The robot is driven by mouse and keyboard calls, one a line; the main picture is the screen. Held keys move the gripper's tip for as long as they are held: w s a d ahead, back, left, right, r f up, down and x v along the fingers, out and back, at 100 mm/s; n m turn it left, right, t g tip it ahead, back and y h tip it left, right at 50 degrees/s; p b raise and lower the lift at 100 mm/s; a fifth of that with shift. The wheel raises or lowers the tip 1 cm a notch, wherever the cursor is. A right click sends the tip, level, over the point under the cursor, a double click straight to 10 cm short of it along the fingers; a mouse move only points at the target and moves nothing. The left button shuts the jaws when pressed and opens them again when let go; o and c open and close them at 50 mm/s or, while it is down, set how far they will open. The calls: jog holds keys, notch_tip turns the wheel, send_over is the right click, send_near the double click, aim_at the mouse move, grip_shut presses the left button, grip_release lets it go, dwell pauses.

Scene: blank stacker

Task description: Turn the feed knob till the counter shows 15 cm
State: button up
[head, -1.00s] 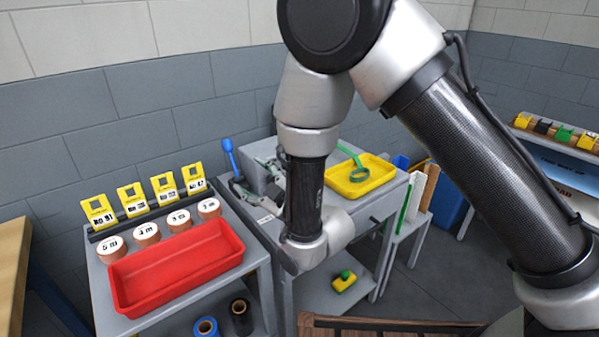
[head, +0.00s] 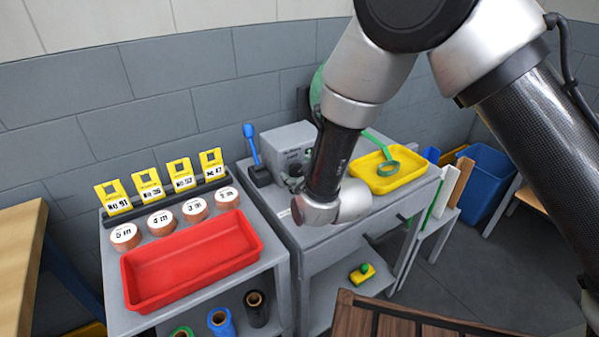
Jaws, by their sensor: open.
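A grey machine box (head: 285,138) stands on the grey bench (head: 268,200) against the wall. A blue-handled lever (head: 251,145) stands at its left. I cannot make out the feed knob or a counter reading; my arm covers part of the machine's front. My gripper (head: 294,179) shows only in part, beyond my wrist and in front of the machine box. It is open, with nothing seen in it. I cannot tell whether it touches the machine.
A red tray (head: 135,290), several tape rolls and yellow number cards are on the left table. A wooden slatted top (head: 400,325) is in front; a blue bin (head: 485,178) stands right.

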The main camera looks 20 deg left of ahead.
jog(key=shift+w+a+f, duration=0.15)
jog(key=shift+w+a, duration=0.15)
jog(key=shift+w, duration=0.05)
jog(key=c, duration=1)
